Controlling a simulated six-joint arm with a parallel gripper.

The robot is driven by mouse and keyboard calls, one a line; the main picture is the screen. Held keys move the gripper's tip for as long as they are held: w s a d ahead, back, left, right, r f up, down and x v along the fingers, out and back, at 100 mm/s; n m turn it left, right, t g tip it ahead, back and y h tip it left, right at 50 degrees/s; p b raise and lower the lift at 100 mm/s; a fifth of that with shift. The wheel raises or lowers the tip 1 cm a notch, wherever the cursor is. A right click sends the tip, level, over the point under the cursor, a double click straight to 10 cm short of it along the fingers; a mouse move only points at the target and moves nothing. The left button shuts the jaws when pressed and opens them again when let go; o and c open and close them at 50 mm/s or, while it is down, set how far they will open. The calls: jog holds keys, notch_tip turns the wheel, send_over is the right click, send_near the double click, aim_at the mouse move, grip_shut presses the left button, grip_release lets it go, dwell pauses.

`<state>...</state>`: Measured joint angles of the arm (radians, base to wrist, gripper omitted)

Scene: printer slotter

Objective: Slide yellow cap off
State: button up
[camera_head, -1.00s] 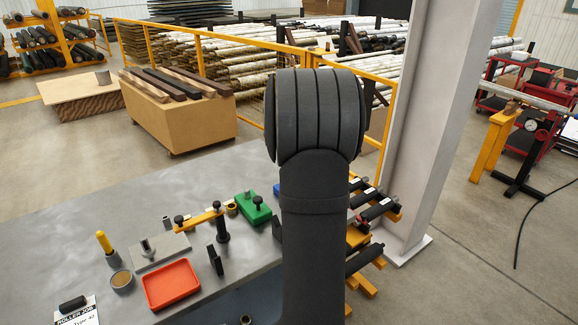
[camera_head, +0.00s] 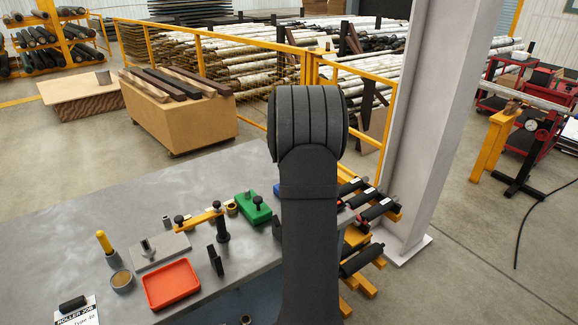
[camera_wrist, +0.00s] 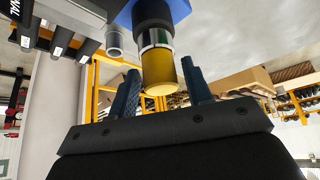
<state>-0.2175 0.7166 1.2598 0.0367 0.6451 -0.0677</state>
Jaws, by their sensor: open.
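The yellow cap (camera_wrist: 159,74) is a short cylinder, seen end-on from below in the wrist view. It sits on a silver ring and a black cylinder (camera_wrist: 153,12), which is set in a blue block (camera_wrist: 180,8). My gripper (camera_wrist: 160,66) is open, with one dark finger to each side of the cap in the picture. Small gaps show between the fingers and the cap, and I cannot tell how deep the cap lies between them. In the head view only a sliver of the blue block (camera_head: 277,190) shows; my arm hides the cap and my gripper.
A grey tube (camera_wrist: 114,40) is beside the blue block. On the bench (camera_head: 60,230) are a red tray (camera_head: 171,285), a green block (camera_head: 252,208) and a yellow-handled tool (camera_head: 104,242). Black rollers (camera_head: 375,210) lie on a rack beside a pale column (camera_head: 430,120).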

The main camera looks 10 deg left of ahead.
jog(key=c, duration=0.8)
jog(key=shift+r, duration=0.2)
jog(key=shift+r, duration=3.35)
